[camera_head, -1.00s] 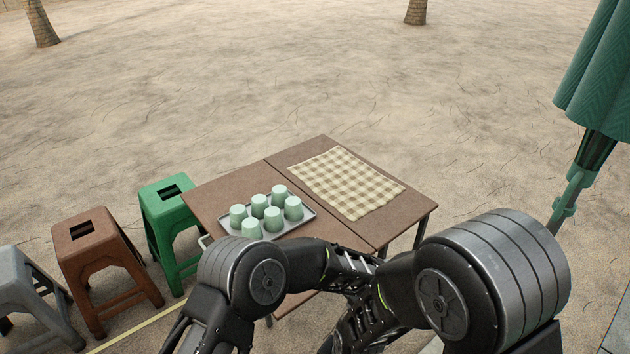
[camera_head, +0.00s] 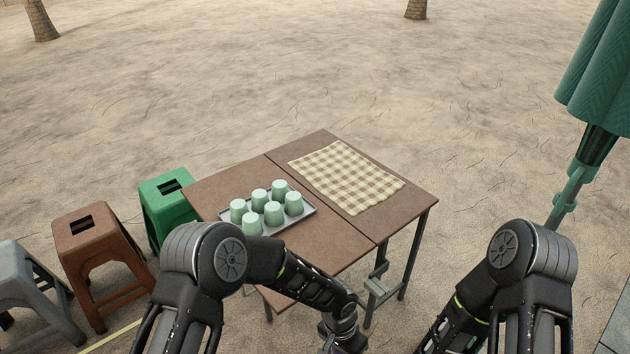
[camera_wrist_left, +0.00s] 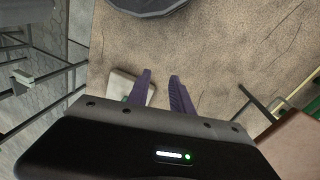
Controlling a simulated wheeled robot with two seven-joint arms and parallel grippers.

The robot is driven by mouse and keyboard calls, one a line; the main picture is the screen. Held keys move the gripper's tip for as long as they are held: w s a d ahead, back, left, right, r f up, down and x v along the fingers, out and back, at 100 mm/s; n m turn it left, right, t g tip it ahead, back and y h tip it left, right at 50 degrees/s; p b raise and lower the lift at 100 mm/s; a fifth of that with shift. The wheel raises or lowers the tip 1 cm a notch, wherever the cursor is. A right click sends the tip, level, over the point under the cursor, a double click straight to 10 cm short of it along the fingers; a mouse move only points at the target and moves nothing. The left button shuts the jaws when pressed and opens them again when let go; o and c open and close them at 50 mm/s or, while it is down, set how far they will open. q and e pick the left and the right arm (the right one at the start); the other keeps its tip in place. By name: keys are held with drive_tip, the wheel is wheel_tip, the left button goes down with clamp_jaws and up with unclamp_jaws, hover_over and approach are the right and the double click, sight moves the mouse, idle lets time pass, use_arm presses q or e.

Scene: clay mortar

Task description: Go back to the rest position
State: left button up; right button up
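In the head view both my arms are folded low at the front. My left arm comes in at the lower left and its forearm reaches toward the lower middle. My right arm stands at the lower right. Neither gripper's fingers show in the head view. In the left wrist view my left gripper (camera_wrist_left: 157,90) has its two purple fingers apart, with nothing between them. It is over bare sandy ground. A pale flat object lies beyond or beside its left finger.
A brown folding table (camera_head: 328,238) holds a tray (camera_head: 305,213) of several mint cups (camera_head: 273,213) and a checkered cloth (camera_head: 346,176). Green (camera_head: 164,205), brown (camera_head: 92,250) and grey (camera_head: 28,290) stools stand left. A closed green umbrella (camera_head: 600,80) stands right.

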use_arm(q)
drive_tip(key=s+a+f+n+t+h, duration=0.1)
drive_tip(key=s+a+f+n+h, duration=0.1)
drive_tip(key=s+a+n, duration=0.8)
drive_tip(key=s+a+f, duration=0.1)
drive_tip(key=s+a, duration=0.4)
drive_tip(key=shift+s, duration=0.25)
drive_tip(key=shift+f, duration=0.1)
